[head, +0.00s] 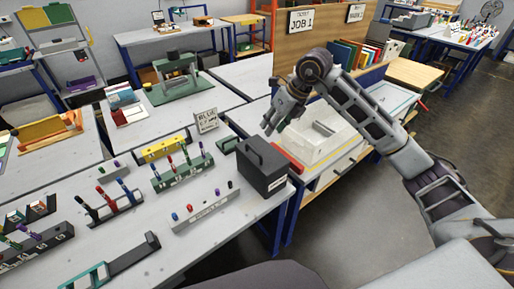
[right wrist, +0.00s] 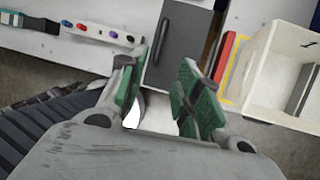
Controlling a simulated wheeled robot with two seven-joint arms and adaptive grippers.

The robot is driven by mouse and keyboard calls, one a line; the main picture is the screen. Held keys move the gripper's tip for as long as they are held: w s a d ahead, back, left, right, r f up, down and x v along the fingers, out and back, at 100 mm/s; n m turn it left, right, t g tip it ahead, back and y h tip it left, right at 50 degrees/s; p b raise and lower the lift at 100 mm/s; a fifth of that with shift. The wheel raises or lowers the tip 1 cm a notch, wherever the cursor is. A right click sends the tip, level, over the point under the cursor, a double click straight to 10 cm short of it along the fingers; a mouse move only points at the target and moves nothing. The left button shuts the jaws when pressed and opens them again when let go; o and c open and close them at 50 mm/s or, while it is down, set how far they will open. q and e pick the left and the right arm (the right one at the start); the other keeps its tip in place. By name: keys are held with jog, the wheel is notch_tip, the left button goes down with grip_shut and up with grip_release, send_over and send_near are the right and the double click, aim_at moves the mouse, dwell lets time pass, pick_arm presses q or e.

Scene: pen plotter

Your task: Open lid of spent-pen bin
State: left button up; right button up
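The spent-pen bin (head: 264,172) is a dark grey box with a pale label, at the right end of the near table. Its lid (head: 262,152) is down, with a raised bar handle on top. My right gripper (head: 270,128) is above and behind the bin in the head view, apart from it. In the right wrist view its green-padded fingers (right wrist: 160,95) are spread with nothing between them. The bin lid (right wrist: 182,45) lies beyond the fingertips there, its handle (right wrist: 160,42) near the left finger. My left gripper is not in view.
A white open box (head: 318,134) and a red block (head: 288,160) stand right of the bin. Pen racks (head: 183,172) and a pale pen holder (head: 205,208) lie to its left. A small sign (head: 206,121) stands behind. The table is bare in front of the bin.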

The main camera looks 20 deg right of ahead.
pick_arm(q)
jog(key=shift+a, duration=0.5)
pick_arm(e)
jog(key=shift+f, duration=0.1)
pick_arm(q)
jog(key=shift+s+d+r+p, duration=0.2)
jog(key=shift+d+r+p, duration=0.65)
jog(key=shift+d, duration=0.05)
pick_arm(e)
jog(key=shift+x, duration=6.8)
grip_shut()
